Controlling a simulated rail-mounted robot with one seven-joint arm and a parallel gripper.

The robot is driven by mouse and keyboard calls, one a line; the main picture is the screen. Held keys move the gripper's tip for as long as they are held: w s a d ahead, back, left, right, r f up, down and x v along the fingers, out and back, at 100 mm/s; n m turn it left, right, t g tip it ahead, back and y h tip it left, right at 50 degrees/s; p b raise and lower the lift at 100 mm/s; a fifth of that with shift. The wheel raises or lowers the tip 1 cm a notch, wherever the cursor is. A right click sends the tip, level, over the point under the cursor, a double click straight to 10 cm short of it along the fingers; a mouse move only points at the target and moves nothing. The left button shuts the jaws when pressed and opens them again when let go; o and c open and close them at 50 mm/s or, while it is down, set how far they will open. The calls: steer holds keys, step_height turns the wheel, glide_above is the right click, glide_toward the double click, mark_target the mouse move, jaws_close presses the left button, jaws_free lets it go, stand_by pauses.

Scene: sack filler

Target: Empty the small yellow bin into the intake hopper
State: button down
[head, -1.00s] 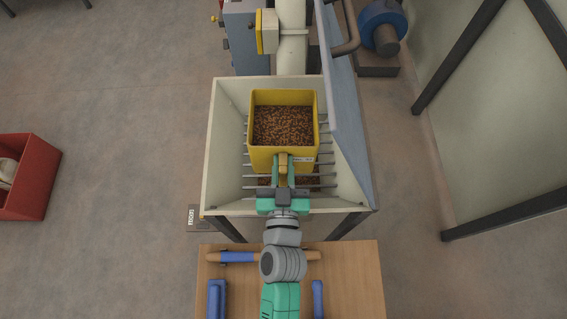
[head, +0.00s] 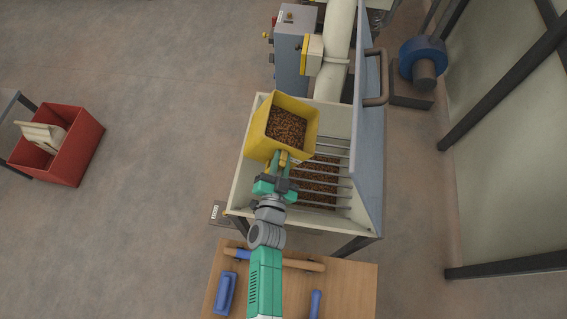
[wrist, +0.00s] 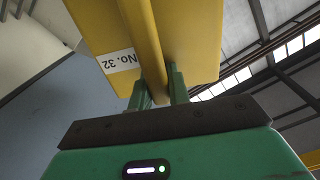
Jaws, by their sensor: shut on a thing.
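The small yellow bin (head: 262,121) is held over the upper left part of the intake hopper (head: 243,190). Brown pellets (head: 286,128) fill much of the bin, and it looks slightly tilted. My gripper (head: 284,163) is shut on the bin's near-side handle. The wrist view shows the green fingers (wrist: 159,88) on a yellow bar of the bin (wrist: 196,45), beside a "No. 32" label. Metal bars cross the hopper, with brown pellets (head: 318,185) below them. The bin hides the hopper's upper left corner.
The hopper's grey lid (head: 368,150) stands raised along its right side. A wooden bench (head: 345,285) with blue-handled tools is in front. A red crate (head: 75,160) stands at far left, and a grey cabinet (head: 294,50) and pipe stand behind. The right part of the grate is uncovered.

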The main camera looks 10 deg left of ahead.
mark_target(296, 162)
steer(key=shift+f+m+b, duration=0.25)
steer(key=shift+m+b, duration=0.3)
steer(key=shift+m, duration=0.15)
steer(key=shift+d+f+m+b, duration=0.1)
steer(key=shift+d+m+b, duration=0.15)
steer(key=shift+m+b, duration=0.75)
steer(key=d+f+m+b, duration=0.1)
steer(key=m+b, duration=0.1)
steer(key=d+f+m+b, duration=0.1)
steer(key=f+m+b, duration=0.1)
steer(key=m+b, duration=0.1)
steer(key=d+f+m+b, duration=0.1)
steer(key=m+b, duration=0.1)
steer(key=b, duration=0.1)
steer(key=shift+d+f+m, duration=0.25)
steer(key=shift+m, duration=0.15)
steer(key=d+m+b, duration=0.1)
steer(key=d+m, duration=0.5)
steer(key=m, duration=0.3)
steer(key=shift+w+r, duration=0.15)
steer(key=shift+r, duration=0.2)
steer(key=shift+d, duration=0.1)
